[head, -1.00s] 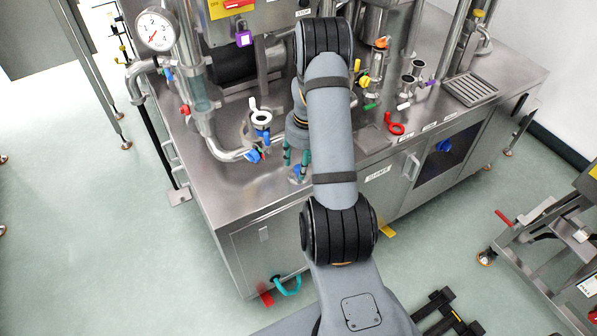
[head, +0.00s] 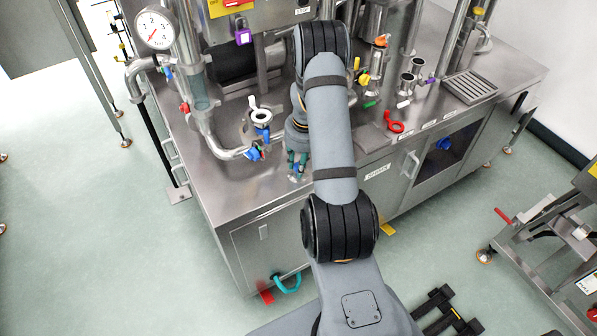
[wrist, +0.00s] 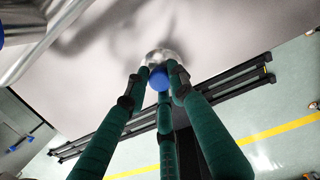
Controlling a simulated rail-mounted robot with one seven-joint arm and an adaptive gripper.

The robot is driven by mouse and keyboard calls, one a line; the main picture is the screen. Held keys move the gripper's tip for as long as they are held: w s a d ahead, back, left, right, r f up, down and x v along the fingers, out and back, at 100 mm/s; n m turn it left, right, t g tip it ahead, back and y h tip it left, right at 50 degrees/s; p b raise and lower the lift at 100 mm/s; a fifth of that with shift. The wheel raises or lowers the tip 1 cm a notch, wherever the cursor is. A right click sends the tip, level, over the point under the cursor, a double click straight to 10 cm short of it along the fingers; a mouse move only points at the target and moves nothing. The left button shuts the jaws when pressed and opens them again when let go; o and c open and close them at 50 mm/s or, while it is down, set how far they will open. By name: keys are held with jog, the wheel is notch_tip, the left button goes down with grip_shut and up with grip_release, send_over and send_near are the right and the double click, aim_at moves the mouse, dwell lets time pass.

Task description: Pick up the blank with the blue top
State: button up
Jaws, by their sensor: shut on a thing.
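The blank with the blue top (wrist: 159,79) shows in the wrist view as a round blue top on a shiny metal body at the table's edge. My gripper (wrist: 160,68) has its green fingers closed around it, one on each side and one below in the picture. In the head view my gripper (head: 297,163) is low at the front left part of the steel table, partly behind my arm. The blank is mostly hidden by the fingers there. I cannot tell whether it touches the table.
The steel table (head: 230,185) is bare in front of my gripper. A pipe valve with a white ring (head: 260,113) stands behind and left. A red ring handle (head: 396,127) and metal cups (head: 408,80) are to the right. A gauge (head: 154,30) is at upper left.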

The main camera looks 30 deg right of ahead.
aim_at(297, 164)
grip_shut()
jog(key=shift+w+r, duration=0.1)
jog(key=shift+r, duration=0.45)
notch_tip(297, 164, up, 2)
jog(key=shift+r+b, duration=0.2)
jog(key=shift+b, duration=0.15)
jog(key=s+d+r+b, duration=0.2)
jog(key=s+d+r, duration=0.5)
jog(key=s, duration=0.2)
jog(key=shift+s+r, duration=0.25)
jog(key=shift+r, duration=0.05)
